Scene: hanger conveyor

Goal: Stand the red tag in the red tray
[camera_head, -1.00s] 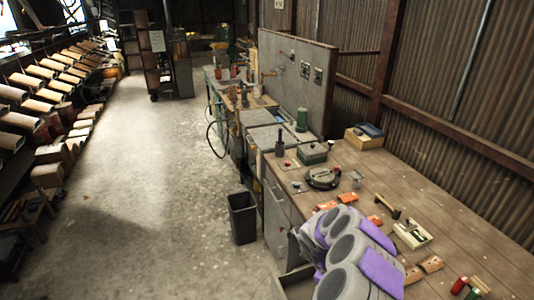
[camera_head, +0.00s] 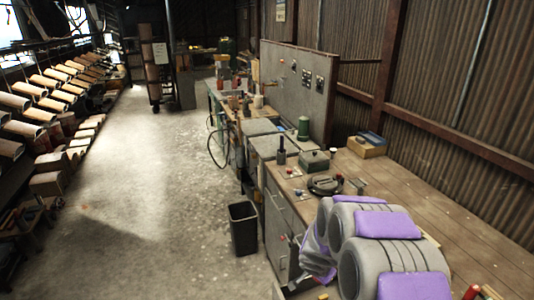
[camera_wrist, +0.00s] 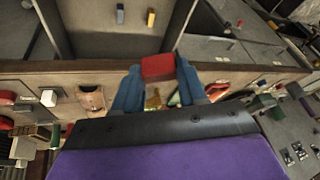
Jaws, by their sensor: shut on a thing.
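My gripper (camera_wrist: 158,72) shows in the wrist view with two blue fingers. It is shut on the red tag (camera_wrist: 158,66), a small red block held between the fingertips. The tag is seen end-on, so its full length and tilt cannot be told. I cannot make out the red tray for certain in either view.
On the bench lie a round dark device (camera_head: 325,184), a dark box (camera_head: 315,160), a dark bottle (camera_head: 281,151) and a wooden box (camera_head: 366,147) by the wall. A black bin (camera_head: 243,228) stands on the floor left of the bench.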

